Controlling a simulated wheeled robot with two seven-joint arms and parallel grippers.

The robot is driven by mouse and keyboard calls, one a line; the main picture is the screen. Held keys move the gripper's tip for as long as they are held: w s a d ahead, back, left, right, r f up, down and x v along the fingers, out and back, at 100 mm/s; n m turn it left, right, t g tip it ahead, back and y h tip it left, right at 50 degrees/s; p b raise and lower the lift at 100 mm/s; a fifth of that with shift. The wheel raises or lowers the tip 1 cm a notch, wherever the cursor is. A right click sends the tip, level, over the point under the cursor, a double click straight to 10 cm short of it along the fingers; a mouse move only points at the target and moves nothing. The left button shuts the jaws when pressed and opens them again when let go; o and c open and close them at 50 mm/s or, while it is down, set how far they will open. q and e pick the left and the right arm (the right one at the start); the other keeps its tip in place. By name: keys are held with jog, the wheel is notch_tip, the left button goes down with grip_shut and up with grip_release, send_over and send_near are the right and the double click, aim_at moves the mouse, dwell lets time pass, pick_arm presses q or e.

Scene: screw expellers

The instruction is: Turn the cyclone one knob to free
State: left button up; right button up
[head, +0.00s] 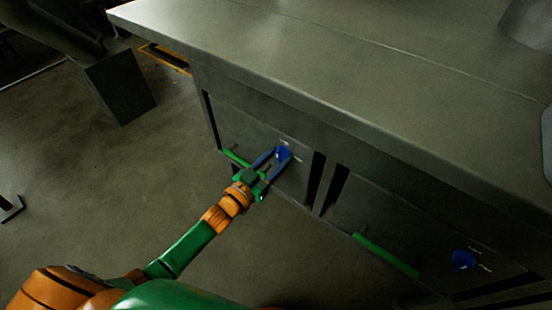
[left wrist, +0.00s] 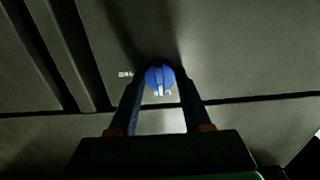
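A round blue knob (head: 283,154) sits on the front panel of the grey metal cabinet, with small pale lettering beside it that I cannot read. My left gripper (head: 275,160) reaches it from the front, its two blue fingers apart with the knob between the tips. A second blue knob (head: 463,260) is on the right-hand panel, with small labels. My right gripper is not in view.
Green handles show on the left panel (head: 237,158) and right panel (head: 385,255). The cabinet's flat top (head: 330,60) overhangs the panels. Dark gaps separate the panels. The floor to the left is mostly clear, with a grey post (head: 118,85) farther back.

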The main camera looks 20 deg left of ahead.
pick_arm(q)
grip_shut()
dwell(1.1)
